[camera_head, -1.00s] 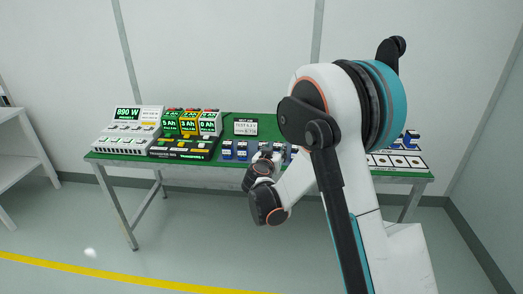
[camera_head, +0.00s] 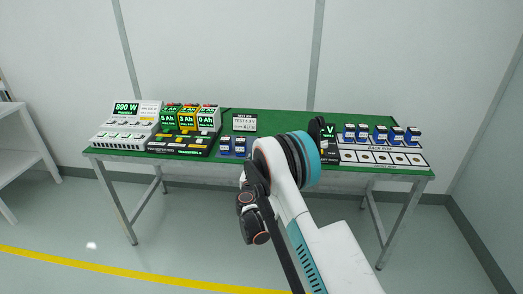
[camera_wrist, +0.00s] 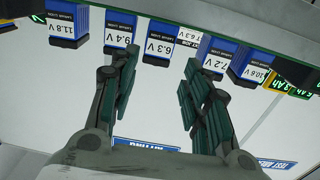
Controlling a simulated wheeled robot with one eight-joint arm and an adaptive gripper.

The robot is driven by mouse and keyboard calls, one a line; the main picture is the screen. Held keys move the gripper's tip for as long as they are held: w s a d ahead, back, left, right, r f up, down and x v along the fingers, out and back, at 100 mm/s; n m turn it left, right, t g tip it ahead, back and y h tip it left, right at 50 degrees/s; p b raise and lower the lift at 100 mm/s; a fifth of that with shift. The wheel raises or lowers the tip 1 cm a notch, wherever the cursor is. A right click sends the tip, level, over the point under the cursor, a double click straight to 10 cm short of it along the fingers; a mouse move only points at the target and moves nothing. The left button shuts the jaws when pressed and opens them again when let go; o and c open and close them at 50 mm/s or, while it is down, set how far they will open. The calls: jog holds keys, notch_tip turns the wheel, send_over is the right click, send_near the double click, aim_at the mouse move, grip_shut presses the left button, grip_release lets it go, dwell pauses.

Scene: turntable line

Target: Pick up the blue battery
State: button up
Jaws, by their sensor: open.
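Several blue batteries with white voltage labels stand in a row across the top of the wrist view, upside down there. They include an 11.8 V battery (camera_wrist: 62,22), a 9.4 V battery (camera_wrist: 119,30), a 6.3 V battery (camera_wrist: 159,45) and a 7.2 V battery (camera_wrist: 216,58). My gripper (camera_wrist: 160,60) is open and empty, its dark green fingers apart, with the 6.3 V battery beyond the gap between the tips. In the head view two blue batteries (camera_head: 233,147) show at the table's front edge; my arm hides others and my gripper's fingers.
The green-topped table (camera_head: 272,122) carries a white 890 W unit (camera_head: 126,126), coloured Ah packs (camera_head: 187,119) and a small sign (camera_head: 244,122). A white rack board (camera_head: 385,156) with several blue batteries behind it (camera_head: 381,133) lies at right. Floor in front is clear.

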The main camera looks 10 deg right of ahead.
jog(key=b+x, duration=0.1)
jog(key=x, duration=0.1)
jog(key=b+x, duration=0.1)
jog(key=x, duration=0.2)
jog(key=b+x, duration=0.1)
jog(key=x, duration=0.2)
jog(key=shift+s+d+f, duration=0.1)
jog(key=shift+f, duration=0.3)
jog(key=shift+w+d+r, duration=0.15)
jog(key=shift+w, duration=0.3)
jog(key=c, duration=1)
jog(key=shift+o, duration=0.2)
jog(key=shift+r, duration=0.1)
